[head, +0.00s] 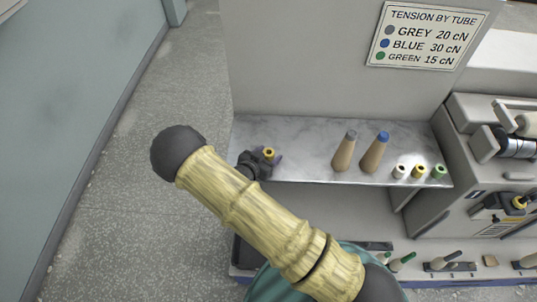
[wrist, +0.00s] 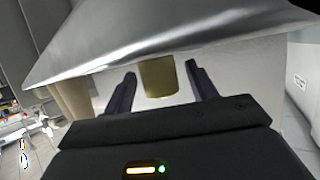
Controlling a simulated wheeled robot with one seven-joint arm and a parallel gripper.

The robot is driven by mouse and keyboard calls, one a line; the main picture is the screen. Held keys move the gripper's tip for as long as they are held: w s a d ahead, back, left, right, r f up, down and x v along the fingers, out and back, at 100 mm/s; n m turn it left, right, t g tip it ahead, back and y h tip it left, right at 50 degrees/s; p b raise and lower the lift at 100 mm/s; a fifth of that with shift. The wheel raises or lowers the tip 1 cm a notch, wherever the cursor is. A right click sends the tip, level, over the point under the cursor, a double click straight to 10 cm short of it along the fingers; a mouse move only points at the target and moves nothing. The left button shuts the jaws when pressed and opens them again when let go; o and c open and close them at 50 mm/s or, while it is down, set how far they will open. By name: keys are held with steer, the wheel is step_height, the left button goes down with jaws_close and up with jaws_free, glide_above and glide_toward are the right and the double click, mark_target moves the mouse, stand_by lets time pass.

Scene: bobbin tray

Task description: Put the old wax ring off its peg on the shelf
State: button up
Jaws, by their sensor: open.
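A yellow wax ring (head: 269,153) with a dark hole shows at the left end of the grey marbled shelf (head: 310,170). My gripper (head: 264,160) is at the ring, with its jaws open around it. In the wrist view the ring (wrist: 158,77) shows as a dull yellow cylinder between the two dark fingers, with a visible gap on either side. I cannot tell whether the ring rests on the shelf. A second yellow ring (head: 418,172) stands at the shelf's right end, between a whitish ring (head: 400,172) and a green ring (head: 438,172).
Two tan cones stand mid-shelf, one grey-tipped (head: 344,151) and one blue-tipped (head: 375,152). A machine (head: 480,150) with a yellow-ended part (head: 519,203) stands at the right. Below the shelf, a lower ledge holds several bobbins (head: 402,262). The shelf between my gripper and the cones is clear.

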steer(key=b+v, duration=0.2)
steer(key=v, duration=0.9)
steer(key=shift+s, duration=0.25)
steer(key=shift+a+r, duration=0.1)
steer(key=w+d+r+n+g+y, duration=0.1)
steer(key=w+d+r+g+y, duration=0.2)
steer(key=w+y, duration=0.15)
steer(key=s+d+r+n+g+y, duration=0.3)
steer(key=s+d+r+y, duration=0.15)
steer(key=d+r, duration=0.45)
steer(key=s+d+r+n+g+h, duration=0.1)
steer(key=s+d+r, duration=0.3)
steer(key=s+d, duration=0.6)
steer(key=shift+s+n+g+h, duration=0.15)
steer(key=shift+n+g+h, duration=0.25)
steer(key=shift+n+g, duration=0.4)
